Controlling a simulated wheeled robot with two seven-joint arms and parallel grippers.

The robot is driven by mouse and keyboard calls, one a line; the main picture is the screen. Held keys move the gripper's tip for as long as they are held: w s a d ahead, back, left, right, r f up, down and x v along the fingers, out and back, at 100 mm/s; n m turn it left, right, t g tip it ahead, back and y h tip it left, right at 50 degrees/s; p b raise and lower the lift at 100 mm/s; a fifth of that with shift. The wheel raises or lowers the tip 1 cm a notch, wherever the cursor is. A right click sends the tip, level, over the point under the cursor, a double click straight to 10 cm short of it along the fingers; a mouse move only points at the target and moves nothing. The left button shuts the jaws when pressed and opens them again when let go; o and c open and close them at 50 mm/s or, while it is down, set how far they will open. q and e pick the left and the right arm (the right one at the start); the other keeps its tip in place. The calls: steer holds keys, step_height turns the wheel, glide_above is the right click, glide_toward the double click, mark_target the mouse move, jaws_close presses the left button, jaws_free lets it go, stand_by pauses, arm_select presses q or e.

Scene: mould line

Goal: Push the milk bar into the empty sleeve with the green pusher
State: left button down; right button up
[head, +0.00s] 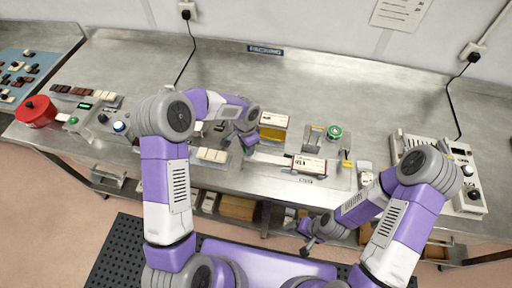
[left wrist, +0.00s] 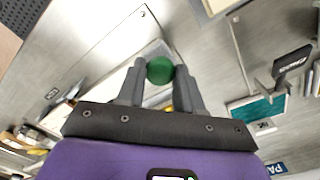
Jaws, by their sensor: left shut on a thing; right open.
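My left gripper (head: 246,143) is shut on the green pusher, whose round green end (left wrist: 160,71) shows between the fingertips in the left wrist view. In the head view, a little green of the pusher (head: 249,140) shows at the fingertips. A white printed sleeve (head: 308,165) with a dark reddish band lies to the right of this gripper, apart from it. A pale flat strip (head: 270,158) lies between them; I cannot tell whether it is the milk bar. The sleeve's inside is hidden. My right gripper (head: 307,230) is open and empty, at the bench's front edge.
A green-centred roll (head: 334,132) and a small grey holder (head: 312,136) are at the back right. Pale bars (head: 212,155) lie left of the gripper. A control box (head: 455,170) stands far right. The bench's back is clear.

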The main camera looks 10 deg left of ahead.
arm_select(q)
steer(key=shift+w+a+r, duration=0.1)
steer(key=shift+a, duration=0.15)
steer(key=c, duration=0.7)
jaws_free()
steer(key=shift+c, duration=0.2)
steer(key=shift+r, duration=0.4)
step_height(320, 180, up, 7)
steer(key=shift+f, duration=0.15)
